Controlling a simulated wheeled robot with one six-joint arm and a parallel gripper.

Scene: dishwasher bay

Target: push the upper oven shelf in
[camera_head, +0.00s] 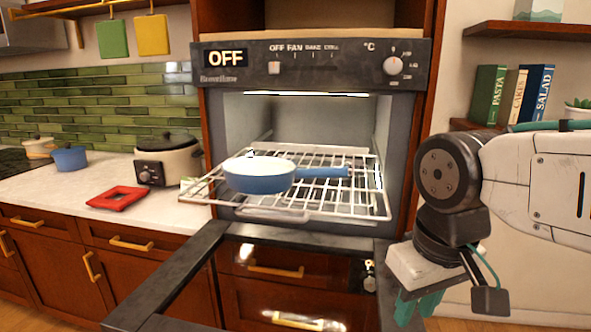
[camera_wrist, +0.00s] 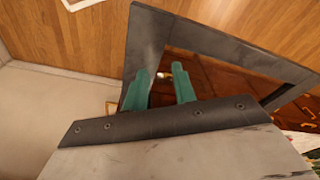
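The oven (camera_head: 309,108) stands open, its dark-framed door (camera_head: 170,285) folded down in front. Wire shelving (camera_head: 335,208) sticks out of the cavity over the door's inner end. Its bars overlap, so I cannot clearly separate an upper shelf from a lower one. A blue pan (camera_head: 258,181) with a pale inside rests on the wires, its handle pointing right. My gripper (camera_head: 418,308) is right of the door and lower than the shelving, apart from it, fingers pointing down. In the wrist view its two green fingers (camera_wrist: 162,88) are spread with nothing between them, and the door frame (camera_wrist: 215,40) shows beyond.
The counter (camera_head: 50,190) at left holds a slow cooker (camera_head: 168,160), a red frame-like item (camera_head: 117,198) and a small blue pot (camera_head: 69,158). Drawers (camera_head: 275,290) lie below the oven. Wall shelves with books (camera_head: 488,95) are at right. Wooden floor (camera_wrist: 60,35) shows in the wrist view.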

